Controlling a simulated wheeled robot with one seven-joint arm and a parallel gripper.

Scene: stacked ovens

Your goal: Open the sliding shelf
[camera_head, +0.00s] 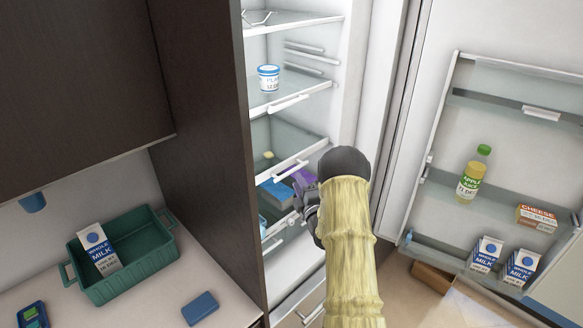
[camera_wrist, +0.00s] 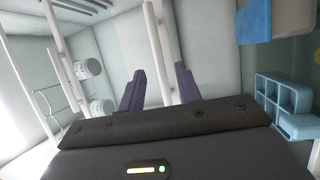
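The open fridge holds several glass shelves with white front rims. An upper shelf (camera_head: 262,97) carries a small white handle and a tub. A lower shelf (camera_head: 262,170) also has a white handle (camera_head: 290,170). I cannot tell which one slides. My gripper (camera_head: 306,196) is at the fridge opening, just below and right of the lower handle, partly hidden by my arm. In the wrist view my gripper (camera_wrist: 162,82) is open with its two dark fingers apart. A white bar (camera_wrist: 160,40) shows between and beyond the fingertips; contact cannot be told.
A white-and-blue tub (camera_head: 268,77) stands on the upper shelf. Blue packages (camera_head: 275,192) lie below the lower shelf. The open fridge door (camera_head: 440,120) at right holds juice (camera_head: 473,175), cheese (camera_head: 537,217) and milk cartons (camera_head: 487,254). A green basket (camera_head: 125,262) stands on the left counter.

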